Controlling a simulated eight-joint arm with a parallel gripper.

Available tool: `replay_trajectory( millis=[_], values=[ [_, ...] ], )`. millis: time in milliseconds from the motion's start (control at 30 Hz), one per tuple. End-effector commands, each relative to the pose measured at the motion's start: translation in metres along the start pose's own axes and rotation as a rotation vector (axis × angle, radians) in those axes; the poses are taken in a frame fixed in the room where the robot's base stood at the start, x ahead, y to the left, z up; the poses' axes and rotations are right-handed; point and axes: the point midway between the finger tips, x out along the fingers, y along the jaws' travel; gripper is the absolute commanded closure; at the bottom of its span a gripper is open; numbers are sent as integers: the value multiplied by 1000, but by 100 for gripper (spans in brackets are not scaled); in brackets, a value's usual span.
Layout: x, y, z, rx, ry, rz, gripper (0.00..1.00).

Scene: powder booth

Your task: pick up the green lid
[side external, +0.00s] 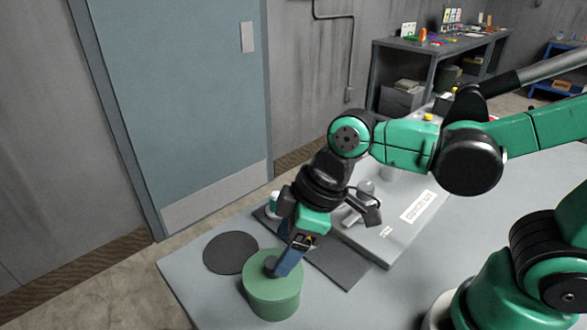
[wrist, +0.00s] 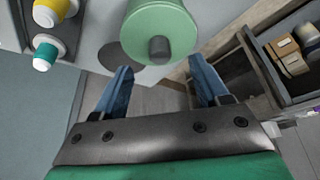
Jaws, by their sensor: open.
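The green lid (side external: 258,279) sits on a green canister (side external: 272,307) near the front left of the grey table. A dark knob (wrist: 158,47) stands up from the lid's middle. In the wrist view, the lid (wrist: 155,22) is at top centre, just beyond the fingertips. My gripper (side external: 283,270) points down at the lid, and its blue fingers overlap the knob in the side view. The wrist view shows my gripper (wrist: 163,72) with its fingers apart and nothing between them. Contact with the lid cannot be told.
A flat dark disc (side external: 231,252) lies left of the canister. A dark mat (side external: 341,266) lies to the right, beside a raised grey panel (side external: 405,230) with a white label.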

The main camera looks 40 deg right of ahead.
Motion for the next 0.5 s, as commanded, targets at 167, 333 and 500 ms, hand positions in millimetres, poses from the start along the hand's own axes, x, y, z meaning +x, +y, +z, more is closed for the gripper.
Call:
replay_trajectory(
  millis=[167, 333, 500],
  values=[
    [19, 0, 0, 2, 0, 2, 33],
    [32, 0, 0, 2, 1, 3, 33],
    [39, 0, 0, 3, 1, 3, 33]
  ],
)
